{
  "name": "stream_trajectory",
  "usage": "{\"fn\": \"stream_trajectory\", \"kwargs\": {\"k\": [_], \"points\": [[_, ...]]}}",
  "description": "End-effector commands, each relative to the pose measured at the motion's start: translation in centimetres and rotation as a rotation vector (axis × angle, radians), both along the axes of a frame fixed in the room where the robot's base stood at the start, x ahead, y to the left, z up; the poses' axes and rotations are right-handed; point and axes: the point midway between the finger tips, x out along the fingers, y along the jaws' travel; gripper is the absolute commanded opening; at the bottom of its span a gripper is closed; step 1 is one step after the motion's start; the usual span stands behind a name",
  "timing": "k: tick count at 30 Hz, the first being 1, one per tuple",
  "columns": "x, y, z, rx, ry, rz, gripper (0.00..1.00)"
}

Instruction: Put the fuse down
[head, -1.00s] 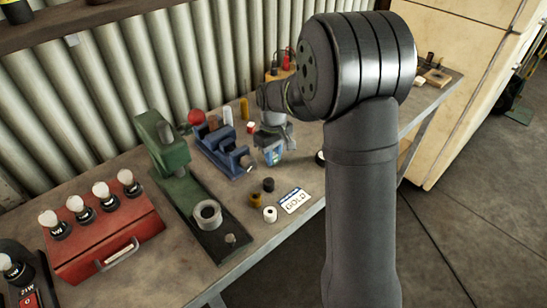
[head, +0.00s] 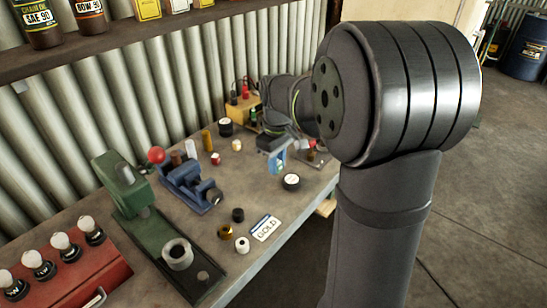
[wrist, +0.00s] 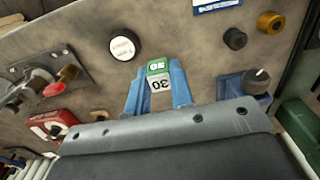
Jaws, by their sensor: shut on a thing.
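In the head view my gripper (head: 277,162) hangs low over the right part of the bench, behind the round white-topped disc (head: 291,181). I cannot clearly make out the fuse there. I cannot tell whether its underside touches the bench.
The bench (head: 285,222) also holds a blue vise (head: 188,188), a green press (head: 125,190), a GOLD card (head: 266,228), small cylinders and a red box of bulbs (head: 70,275). A board with posts (wrist: 35,85) lies left in the wrist view. Bare bench surrounds the white-topped disc.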

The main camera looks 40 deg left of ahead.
Motion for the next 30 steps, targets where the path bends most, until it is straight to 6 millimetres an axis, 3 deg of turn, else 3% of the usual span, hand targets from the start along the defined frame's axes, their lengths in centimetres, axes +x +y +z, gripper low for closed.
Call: {"fn": "stream_trajectory", "kwargs": {"k": [10, 14, 20, 30], "points": [[0.7, -0.9, 0.2, -0.001, 0.001, -0.014, 0.0], [2.6, -2.2, -1.1, -0.003, 0.003, -0.092, 0.0], [7.9, -6.9, -5.0, -0.004, 0.004, -0.34, 0.0], [15.4, -18.2, -12.5, -0.004, 0.004, -0.818, 0.0]]}}
